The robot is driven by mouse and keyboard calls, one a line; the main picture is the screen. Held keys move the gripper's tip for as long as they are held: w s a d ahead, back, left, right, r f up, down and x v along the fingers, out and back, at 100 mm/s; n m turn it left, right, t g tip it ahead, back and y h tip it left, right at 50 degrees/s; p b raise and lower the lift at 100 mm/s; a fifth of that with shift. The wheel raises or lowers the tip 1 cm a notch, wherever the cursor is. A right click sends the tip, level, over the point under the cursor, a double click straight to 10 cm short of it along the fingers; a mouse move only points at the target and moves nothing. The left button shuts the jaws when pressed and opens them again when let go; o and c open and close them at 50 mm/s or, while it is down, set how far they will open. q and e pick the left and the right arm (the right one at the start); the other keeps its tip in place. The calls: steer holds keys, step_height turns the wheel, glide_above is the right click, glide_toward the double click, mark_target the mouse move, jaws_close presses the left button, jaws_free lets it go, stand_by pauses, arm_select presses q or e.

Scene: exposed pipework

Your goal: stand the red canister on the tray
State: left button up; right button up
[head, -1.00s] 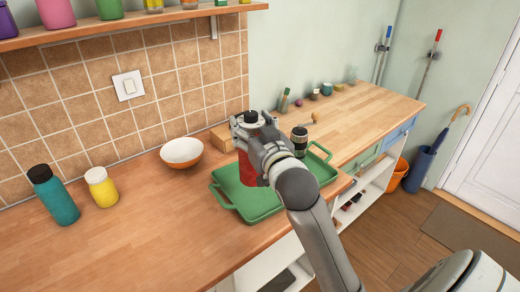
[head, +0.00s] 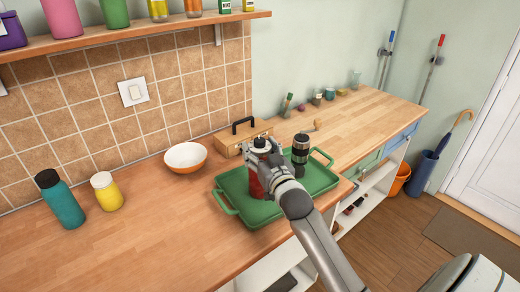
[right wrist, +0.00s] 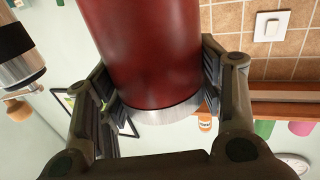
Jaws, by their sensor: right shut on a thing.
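The red canister (head: 257,188) has a silver rim and a dark cap. It is upright over the left-middle part of the green tray (head: 235,187). My right gripper (head: 266,160) is shut on its upper part, and the right wrist view shows the fingers on both sides of the red body (right wrist: 145,50). The canister's base is close to the tray floor; I cannot tell whether it touches. My arm hides part of the canister and the tray's front. My left gripper is not in view.
A wooden box with a black handle (head: 240,137) is behind. A white-and-orange bowl (head: 186,157), yellow jar (head: 106,191) and teal bottle (head: 60,200) stand left. The front-left counter is clear.

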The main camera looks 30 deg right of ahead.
steer(key=o, duration=1.5)
steer(key=shift+f, duration=0.1)
steer(key=shift+o, duration=0.7)
steer(key=shift+r, duration=0.25)
steer(key=shift+s+a+f, duration=0.1)
steer(key=shift+s+f, duration=0.05)
steer(key=shift+s, duration=0.2)
steer(key=b+v, duration=0.2)
steer(key=v, duration=0.9)
steer(key=shift+s, duration=0.15)
